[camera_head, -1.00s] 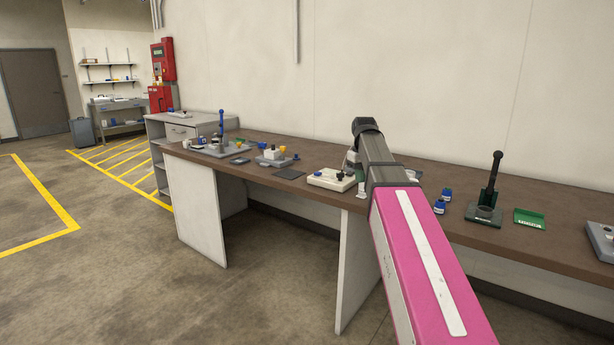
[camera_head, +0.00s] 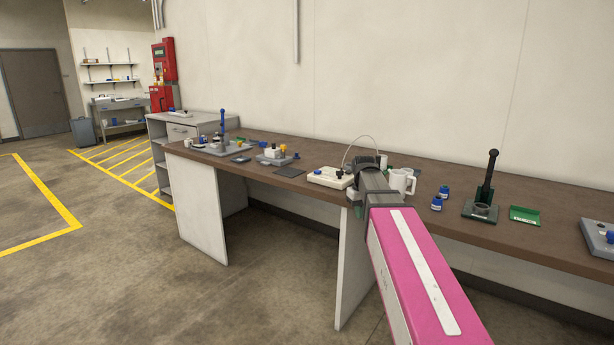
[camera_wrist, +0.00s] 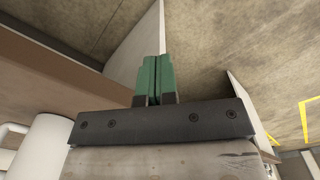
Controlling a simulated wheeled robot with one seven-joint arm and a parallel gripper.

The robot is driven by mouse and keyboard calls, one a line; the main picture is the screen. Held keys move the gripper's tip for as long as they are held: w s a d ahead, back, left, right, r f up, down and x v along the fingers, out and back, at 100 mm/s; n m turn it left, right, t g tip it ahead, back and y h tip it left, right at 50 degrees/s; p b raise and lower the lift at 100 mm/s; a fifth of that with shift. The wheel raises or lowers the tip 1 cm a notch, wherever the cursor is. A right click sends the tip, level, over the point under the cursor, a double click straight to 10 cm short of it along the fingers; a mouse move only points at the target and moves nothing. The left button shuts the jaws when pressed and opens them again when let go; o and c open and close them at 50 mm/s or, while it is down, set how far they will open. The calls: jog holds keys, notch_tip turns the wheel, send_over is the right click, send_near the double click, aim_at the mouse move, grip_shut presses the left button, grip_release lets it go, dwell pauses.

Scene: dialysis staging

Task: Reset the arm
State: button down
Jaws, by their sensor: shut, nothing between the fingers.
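My gripper (camera_wrist: 155,62) shows in the wrist view with its two green fingers pressed together and nothing between them. In the head view my pink arm reaches up from the bottom right to the front edge of the table (camera_head: 300,185). The dark wrist end hides most of the gripper there. In the wrist view the fingers lie over the floor and a white table panel (camera_wrist: 140,45), clear of the tabletop at the left.
A white mug (camera_head: 401,182) stands just right of my wrist. A cream device (camera_head: 328,177) sits to its left. Open floor (camera_head: 110,270) lies at left.

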jog(key=s+f+m, duration=0.1)
jog(key=s+f, duration=0.8)
jog(key=f, duration=0.3)
jog(key=s+f+m, duration=0.2)
jog(key=s+f, duration=0.6)
jog(key=f, duration=0.4)
jog(key=shift+s+f, duration=0.25)
jog(key=shift+s, duration=0.1)
